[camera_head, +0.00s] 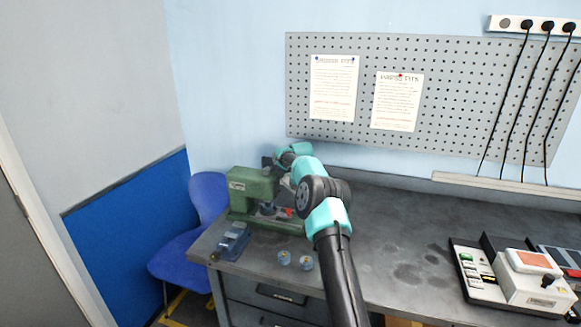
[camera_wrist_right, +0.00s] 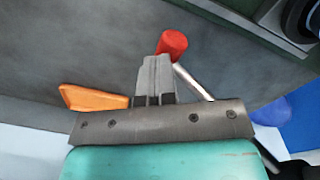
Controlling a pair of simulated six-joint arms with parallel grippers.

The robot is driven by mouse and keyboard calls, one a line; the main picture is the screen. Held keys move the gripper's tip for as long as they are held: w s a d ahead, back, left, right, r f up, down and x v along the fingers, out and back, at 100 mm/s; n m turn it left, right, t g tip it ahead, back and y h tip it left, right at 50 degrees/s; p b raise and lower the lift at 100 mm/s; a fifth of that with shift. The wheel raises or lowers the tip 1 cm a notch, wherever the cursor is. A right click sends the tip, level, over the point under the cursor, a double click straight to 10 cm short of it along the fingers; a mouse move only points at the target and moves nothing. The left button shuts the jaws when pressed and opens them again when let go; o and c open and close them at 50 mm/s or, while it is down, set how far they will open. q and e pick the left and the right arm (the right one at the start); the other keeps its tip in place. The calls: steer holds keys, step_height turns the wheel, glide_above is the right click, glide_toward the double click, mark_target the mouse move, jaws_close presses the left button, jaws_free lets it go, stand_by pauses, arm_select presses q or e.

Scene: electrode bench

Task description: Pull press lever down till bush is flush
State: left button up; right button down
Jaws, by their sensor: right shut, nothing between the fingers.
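The green press (camera_head: 253,190) stands at the left end of the bench, partly covered by my right arm. Its lever has a red knob (camera_head: 289,212). In the right wrist view the red knob (camera_wrist_right: 172,43) lies just beyond the fingertips, with the silver lever rod (camera_wrist_right: 194,82) running down to the right beside the fingers. My right gripper (camera_wrist_right: 158,62) is shut with nothing in it; whether it touches the knob I cannot tell. In the head view its fingers are not clearly visible. The bush cannot be made out. My left gripper is not in view.
A blue-grey fixture (camera_head: 234,241) and two small round pots (camera_head: 284,258) (camera_head: 306,262) are in front of the press. A white device (camera_head: 537,285) sits at the right. An orange piece (camera_wrist_right: 93,98) shows in the wrist view. The middle of the bench is clear.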

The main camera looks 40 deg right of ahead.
steer(key=shift+a+f, duration=0.1)
steer(key=shift+f, duration=0.3)
steer(key=shift+s+r, duration=0.1)
stand_by(0.3)
steer(key=r, duration=0.1)
steer(key=s+d+r, duration=0.1)
steer(key=r, duration=0.1)
steer(key=s+r, duration=0.1)
steer(key=shift+s+d+r, duration=0.1)
steer(key=shift+d+r, duration=0.15)
stand_by(0.5)
steer(key=shift+s+d+r, duration=0.1)
steer(key=shift+s+r, duration=0.1)
steer(key=shift+r, duration=0.65)
steer(key=shift+s+d+r, duration=0.15)
steer(key=shift+s+r, duration=0.05)
steer(key=shift+r, duration=0.6)
steer(key=shift+s+d+r, duration=0.1)
steer(key=shift+s+r, duration=0.1)
steer(key=shift+r, duration=0.65)
steer(key=shift+r, duration=0.1)
